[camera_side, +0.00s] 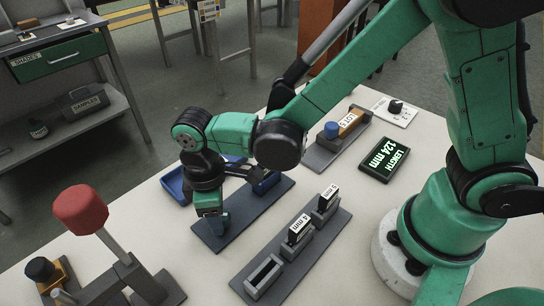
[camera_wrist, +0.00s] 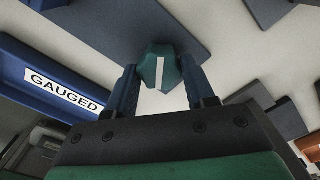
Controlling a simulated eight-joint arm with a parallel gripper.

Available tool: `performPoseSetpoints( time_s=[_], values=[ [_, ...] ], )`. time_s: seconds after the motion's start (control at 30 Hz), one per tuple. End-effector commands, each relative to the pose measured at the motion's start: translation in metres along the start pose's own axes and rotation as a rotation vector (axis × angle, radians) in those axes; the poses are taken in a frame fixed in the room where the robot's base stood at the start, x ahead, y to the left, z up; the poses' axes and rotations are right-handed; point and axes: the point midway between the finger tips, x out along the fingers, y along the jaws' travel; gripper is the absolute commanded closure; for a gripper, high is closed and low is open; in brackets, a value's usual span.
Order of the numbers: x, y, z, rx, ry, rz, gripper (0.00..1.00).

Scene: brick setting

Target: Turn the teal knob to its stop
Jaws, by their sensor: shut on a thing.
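The teal knob (camera_wrist: 162,68) is a faceted block with a white line on its top, seen in the wrist view. The two fingers of my gripper (camera_wrist: 160,86) stand on either side of it, shut on it. The white line runs almost straight up and down in that view. In the side view my gripper (camera_side: 213,222) points down at the left end of a dark blue-grey board (camera_side: 240,210). The knob cannot be made out clearly there, as the gripper hides it. Its stop cannot be made out in either view.
A blue tray (camera_wrist: 18,62) labelled GAUGED lies beside the gripper. A rack (camera_side: 300,255) holds 4 mm and 9 mm blocks. A red-topped lever (camera_side: 80,209) stands at the left front.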

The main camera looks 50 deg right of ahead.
Motion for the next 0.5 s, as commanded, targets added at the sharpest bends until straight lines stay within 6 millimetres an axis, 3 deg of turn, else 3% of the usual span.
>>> performPoseSetpoints(
  time_s=[0.5],
  values=[
    [0.0, 0.001, 0.0, 0.471, 0.001, -0.001, 1.0]
  ],
)
